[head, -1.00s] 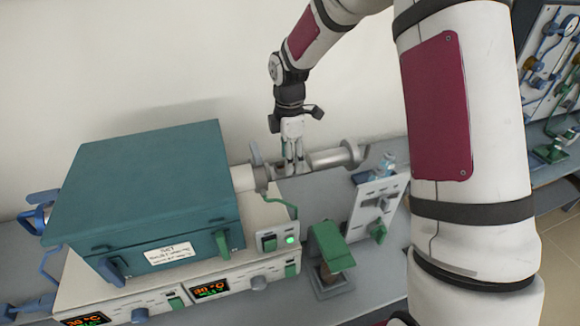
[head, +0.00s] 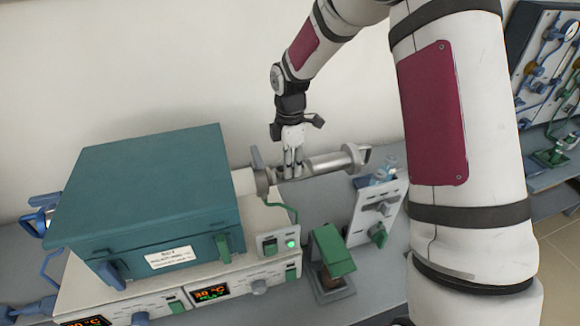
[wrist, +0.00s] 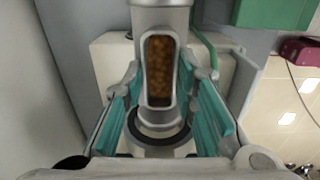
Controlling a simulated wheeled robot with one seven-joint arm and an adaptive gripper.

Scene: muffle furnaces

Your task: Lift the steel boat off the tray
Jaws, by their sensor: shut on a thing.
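The steel boat (wrist: 159,38) is a narrow, rounded metal container filled with orange-brown granules. It lies lengthwise between the teal finger pads in the wrist view. My gripper (wrist: 161,85) is shut on the boat, with one finger along each side. In the head view my gripper (head: 292,170) points down at the left part of the horizontal silver tube assembly beside the furnace; the boat is too small and covered to make out there. The tray under the boat cannot be clearly told from the tube's metal. I cannot tell whether the boat still touches it.
The teal muffle furnace (head: 145,195) stands close left of my gripper, on a white control unit with lit displays. The silver tube (head: 328,165) ends in a flange at right. A green-topped stand (head: 332,250) and a white panel (head: 377,210) stand in front.

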